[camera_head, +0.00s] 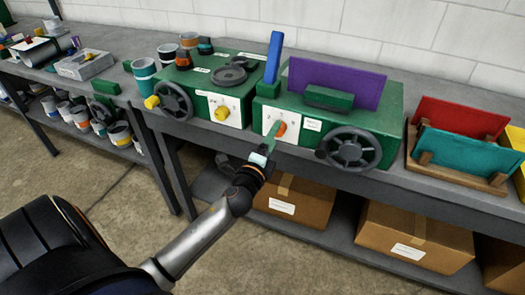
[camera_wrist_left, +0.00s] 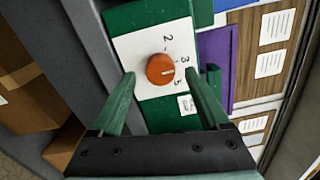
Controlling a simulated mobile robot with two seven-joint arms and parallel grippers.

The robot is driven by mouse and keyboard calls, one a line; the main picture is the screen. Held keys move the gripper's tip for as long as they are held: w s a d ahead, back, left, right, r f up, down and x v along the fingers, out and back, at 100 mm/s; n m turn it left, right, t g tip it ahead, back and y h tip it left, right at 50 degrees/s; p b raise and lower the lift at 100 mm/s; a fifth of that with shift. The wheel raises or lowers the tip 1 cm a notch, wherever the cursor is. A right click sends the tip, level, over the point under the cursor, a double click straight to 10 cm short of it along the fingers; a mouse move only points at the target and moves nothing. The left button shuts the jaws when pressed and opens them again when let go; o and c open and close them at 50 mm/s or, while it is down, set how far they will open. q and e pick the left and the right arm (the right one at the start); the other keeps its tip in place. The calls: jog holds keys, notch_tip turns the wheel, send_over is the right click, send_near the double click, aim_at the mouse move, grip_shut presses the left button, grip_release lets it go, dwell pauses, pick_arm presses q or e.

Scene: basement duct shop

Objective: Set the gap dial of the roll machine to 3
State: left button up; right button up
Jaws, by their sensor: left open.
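The roll machine (camera_head: 393,108) is a green box on the bench, with a purple sheet and a dark handwheel. Its gap dial (camera_wrist_left: 160,69) is a round orange knob on a white number plate (camera_wrist_left: 137,47). The dial also shows in the head view (camera_head: 281,129). The dial's pale line points right in the wrist view, near the 3 and the 5; its exact number is hard to read. My left gripper (camera_wrist_left: 162,74) is open, with one green finger on each side of the dial, seemingly not touching it. It also shows in the head view (camera_head: 273,137). My right gripper is out of view.
A second green machine (camera_head: 190,88) with yellow knobs stands to the left. A blue upright piece (camera_head: 273,57) rises between the machines. A wooden rack (camera_head: 455,173) with red and teal sheets stands right. Cardboard boxes (camera_head: 412,238) sit on the shelf below.

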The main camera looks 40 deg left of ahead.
pick_arm(q)
jog(key=b+v, duration=0.1)
jog(key=v, duration=0.9)
jog(key=shift+s+b, duration=0.25)
jog(key=shift+b, duration=0.15)
jog(key=shift+d, duration=0.1)
